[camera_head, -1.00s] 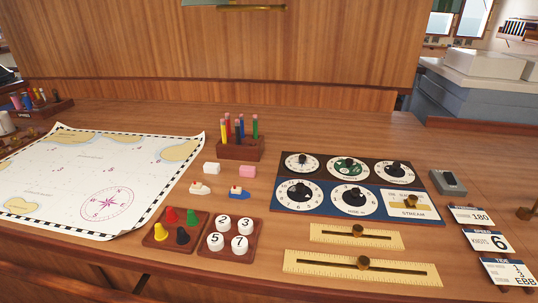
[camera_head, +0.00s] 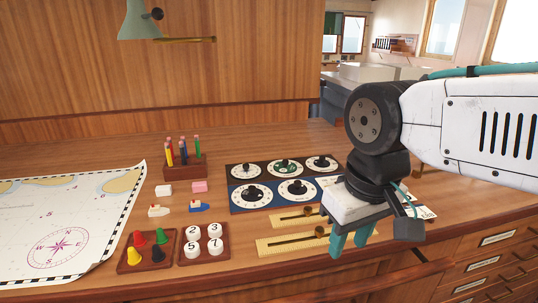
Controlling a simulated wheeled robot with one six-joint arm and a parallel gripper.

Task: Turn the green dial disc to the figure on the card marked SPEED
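My gripper (camera_head: 351,238) is in front and to the right of the board, pointing down over the desk's front edge. Its two teal fingers are apart with nothing visible between them. The SPEED card, which read KNOTS 6 in the earlier view, is now hidden behind my gripper and arm. Only a card's edge (camera_head: 429,212) shows beside the gripper.
Other white dials (camera_head: 297,190) surround the green one. Two brass-knobbed rulers (camera_head: 290,241) lie in front of the board, partly behind my gripper. A pencil block (camera_head: 185,167), number-disc tray (camera_head: 204,257), peg tray (camera_head: 146,264) and chart (camera_head: 60,225) are to the left.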

